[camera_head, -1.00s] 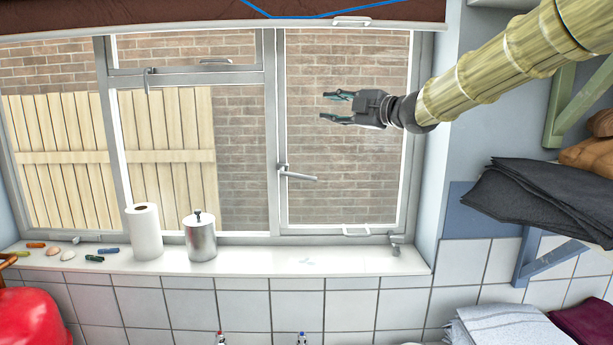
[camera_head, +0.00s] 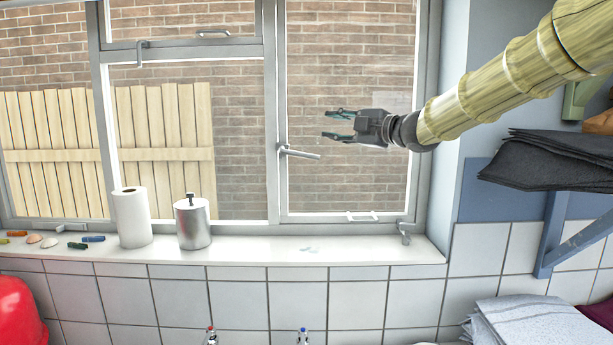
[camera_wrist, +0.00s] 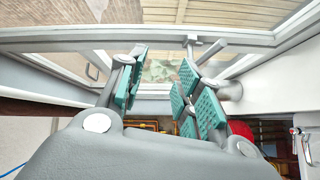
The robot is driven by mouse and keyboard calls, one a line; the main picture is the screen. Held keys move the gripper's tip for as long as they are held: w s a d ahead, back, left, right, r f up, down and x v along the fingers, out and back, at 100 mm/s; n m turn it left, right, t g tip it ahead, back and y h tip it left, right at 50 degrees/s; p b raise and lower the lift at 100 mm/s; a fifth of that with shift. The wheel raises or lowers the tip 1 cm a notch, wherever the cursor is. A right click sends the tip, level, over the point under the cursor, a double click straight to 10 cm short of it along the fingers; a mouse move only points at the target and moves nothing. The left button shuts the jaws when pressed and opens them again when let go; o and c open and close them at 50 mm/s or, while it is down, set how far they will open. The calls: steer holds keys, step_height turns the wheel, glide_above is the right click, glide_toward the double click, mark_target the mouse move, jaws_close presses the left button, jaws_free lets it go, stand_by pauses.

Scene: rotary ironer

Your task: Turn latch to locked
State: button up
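The latch that best matches the task is a grey lever handle (camera_head: 302,154) on the upright frame of the right-hand window. Its lever points right and droops slightly. In the wrist view, a grey handle (camera_wrist: 208,50) on the frame, probably the same one, shows just past my right finger. My gripper (camera_head: 330,125) is open and empty, above the lever in the head view, with its fingers pointing left. Its green-padded fingers (camera_wrist: 163,68) stand apart in the wrist view. I see no contact with the lever; the depth gap is hard to tell.
The white sill (camera_head: 330,250) holds a paper roll (camera_head: 132,217) and a metal canister (camera_head: 193,222) at left. A stay (camera_head: 404,232) sits at the window's lower right corner. Dark folded cloth (camera_head: 550,160) lies on a shelf at right. The sill below the lever is mostly clear.

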steer(key=b, duration=0.7)
glide_toward(310, 156)
steer(key=p+x, duration=0.3)
steer(key=x, duration=0.8)
steer(key=shift+w, duration=0.1)
steer(key=shift+a, duration=0.1)
jaws_close()
